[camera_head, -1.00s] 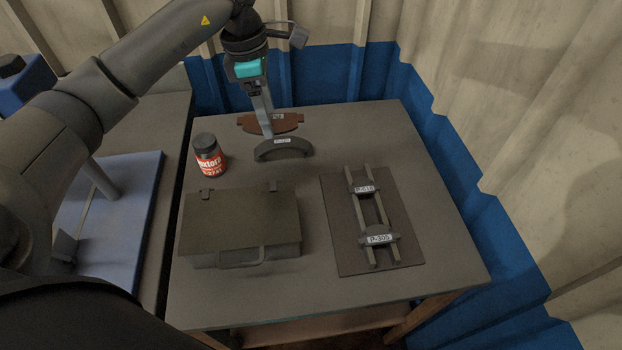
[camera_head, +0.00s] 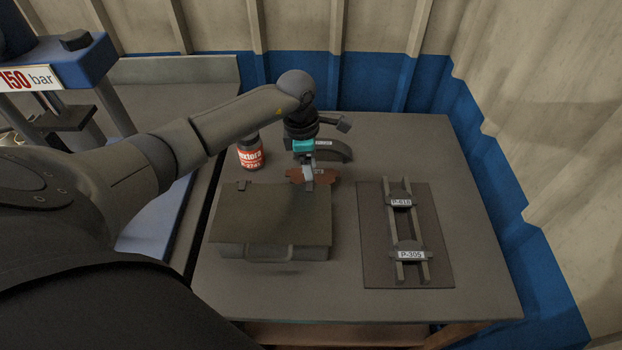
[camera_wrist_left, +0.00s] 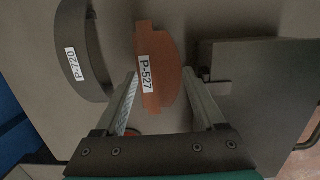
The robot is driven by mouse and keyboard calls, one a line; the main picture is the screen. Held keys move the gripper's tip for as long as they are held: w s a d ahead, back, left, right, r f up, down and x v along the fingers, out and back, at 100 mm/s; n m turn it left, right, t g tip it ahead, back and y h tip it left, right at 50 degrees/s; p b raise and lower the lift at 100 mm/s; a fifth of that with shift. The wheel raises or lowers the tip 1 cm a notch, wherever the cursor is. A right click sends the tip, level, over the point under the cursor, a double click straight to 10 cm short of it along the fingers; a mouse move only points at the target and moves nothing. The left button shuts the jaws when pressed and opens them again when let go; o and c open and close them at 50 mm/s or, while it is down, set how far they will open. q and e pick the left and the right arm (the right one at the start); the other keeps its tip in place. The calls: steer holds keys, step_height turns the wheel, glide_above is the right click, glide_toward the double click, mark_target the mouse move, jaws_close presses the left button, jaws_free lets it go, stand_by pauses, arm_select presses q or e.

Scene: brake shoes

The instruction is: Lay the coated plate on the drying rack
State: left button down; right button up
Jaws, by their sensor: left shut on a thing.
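The coated plate, reddish-brown with the label P-527, shows in the head view (camera_head: 322,178) and between the fingers in the wrist view (camera_wrist_left: 159,68). My left gripper (camera_head: 308,184) is shut on it across its width. It is just behind the dark case; its height over the table is hard to tell. The wrist view also shows the gripper (camera_wrist_left: 159,76), one finger on each side of the plate. The drying rack (camera_head: 396,228), two parallel rails on a brown mat, stands at the right, bearing plates P-618 (camera_head: 400,201) and P-305 (camera_head: 410,254) crosswise. My right gripper is not in view.
A closed dark case (camera_head: 270,215) lies between my left arm and the rack. A corrugated wall borders the table's back and right.

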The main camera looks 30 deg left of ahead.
arm_select(q)
steer(key=shift+f, duration=1.65)
steer(key=shift+f+b, duration=0.1)
steer(key=shift+b, duration=0.2)
steer(key=shift+c, duration=1.3)
jaws_free()
